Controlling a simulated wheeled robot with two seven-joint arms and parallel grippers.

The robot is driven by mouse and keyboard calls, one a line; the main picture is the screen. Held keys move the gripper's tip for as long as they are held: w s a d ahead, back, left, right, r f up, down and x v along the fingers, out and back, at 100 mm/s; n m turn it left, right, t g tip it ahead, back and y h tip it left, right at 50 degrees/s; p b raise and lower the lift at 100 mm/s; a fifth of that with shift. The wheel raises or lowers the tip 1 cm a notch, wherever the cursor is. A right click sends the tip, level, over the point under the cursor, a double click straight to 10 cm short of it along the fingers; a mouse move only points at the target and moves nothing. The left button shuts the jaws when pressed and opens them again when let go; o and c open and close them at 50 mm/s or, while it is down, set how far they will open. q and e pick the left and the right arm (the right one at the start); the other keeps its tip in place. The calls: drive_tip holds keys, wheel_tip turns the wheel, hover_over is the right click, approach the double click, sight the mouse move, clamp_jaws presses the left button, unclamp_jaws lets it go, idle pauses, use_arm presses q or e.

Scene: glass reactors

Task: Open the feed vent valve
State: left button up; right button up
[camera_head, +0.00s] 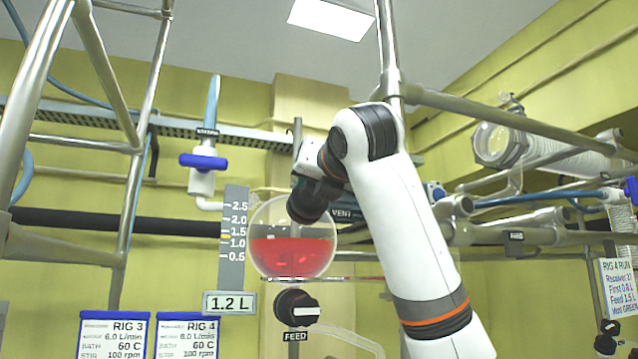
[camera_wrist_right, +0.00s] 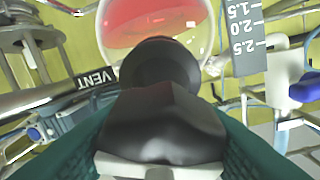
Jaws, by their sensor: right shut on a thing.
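A round glass flask (camera_head: 288,250) with red liquid in its lower part stands in the middle of the head view; it also shows at the top of the wrist view (camera_wrist_right: 150,28). A pale bar (camera_wrist_right: 160,168) crosses the near end of this handle. The handle is largely hidden by my arm in the head view. My left gripper is out of view.
A black FEED knob (camera_head: 297,308) with a white bar sits below the flask. A volume scale (camera_head: 234,240) and 1.2 L display (camera_head: 230,303) stand left. A blue-handled valve (camera_head: 203,161) is further left. Metal pipes (camera_head: 500,105) and hoses crowd the right.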

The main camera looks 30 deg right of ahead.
drive_tip(key=o, duration=1)
drive_tip(key=shift+s, duration=0.1)
drive_tip(key=shift+s+a, duration=0.1)
drive_tip(key=shift+s, duration=0.25)
drive_tip(key=b+v, duration=0.5)
drive_tip(key=v, duration=0.6)
drive_tip(key=shift+s, duration=0.15)
